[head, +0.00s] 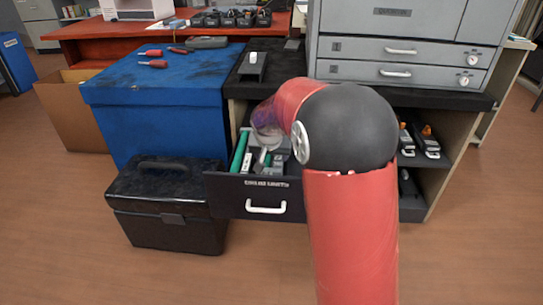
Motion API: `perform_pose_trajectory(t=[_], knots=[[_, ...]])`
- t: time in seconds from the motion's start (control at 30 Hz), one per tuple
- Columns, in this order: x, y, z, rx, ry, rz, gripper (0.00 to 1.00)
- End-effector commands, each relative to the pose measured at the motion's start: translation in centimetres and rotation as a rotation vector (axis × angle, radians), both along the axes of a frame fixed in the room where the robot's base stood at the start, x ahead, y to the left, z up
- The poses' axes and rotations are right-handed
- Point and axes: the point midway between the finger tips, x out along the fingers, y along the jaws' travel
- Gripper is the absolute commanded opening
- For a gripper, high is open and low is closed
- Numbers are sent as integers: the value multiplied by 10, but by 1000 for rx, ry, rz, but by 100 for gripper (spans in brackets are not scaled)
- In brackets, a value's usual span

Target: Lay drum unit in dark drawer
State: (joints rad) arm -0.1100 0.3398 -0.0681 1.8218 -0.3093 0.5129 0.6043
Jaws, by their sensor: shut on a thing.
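The dark drawer (228,190) is pulled out below the black-topped bench and has a white handle and a label on its front. A long green roller, which looks like the drum unit (240,152), shows at the drawer's left side, tilted lengthwise. My gripper (264,154) is over the drawer, just right of the green roller, small and partly hidden behind my wrist. It is shut, seemingly on the drum unit; the contact itself cannot be made out. Grey and white parts (279,158) show in the drawer beside it. My arm hides the drawer's right part.
A blue cabinet (150,110) with red-handled tools stands left. A black toolbox (165,215) sits on the floor by the drawer front. A grey drawer cabinet (400,50) stands on the bench. Cartridges (425,140) lie on the right shelf. The floor in front is clear.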

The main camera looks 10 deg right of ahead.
Motion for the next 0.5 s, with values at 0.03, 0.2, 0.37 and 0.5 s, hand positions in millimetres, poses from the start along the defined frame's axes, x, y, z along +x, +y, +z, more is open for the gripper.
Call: perform_pose_trajectory(t=[0.03, 0.2, 0.37, 0.5], knots=[[-5, 0, -16, -4, 27, 4, 66], [-4, 0, -17, -5, 26, 4, 85], [-4, 0, -17, -5, 26, 5, 85], [-4, 0, -15, -5, 26, 5, 85]])
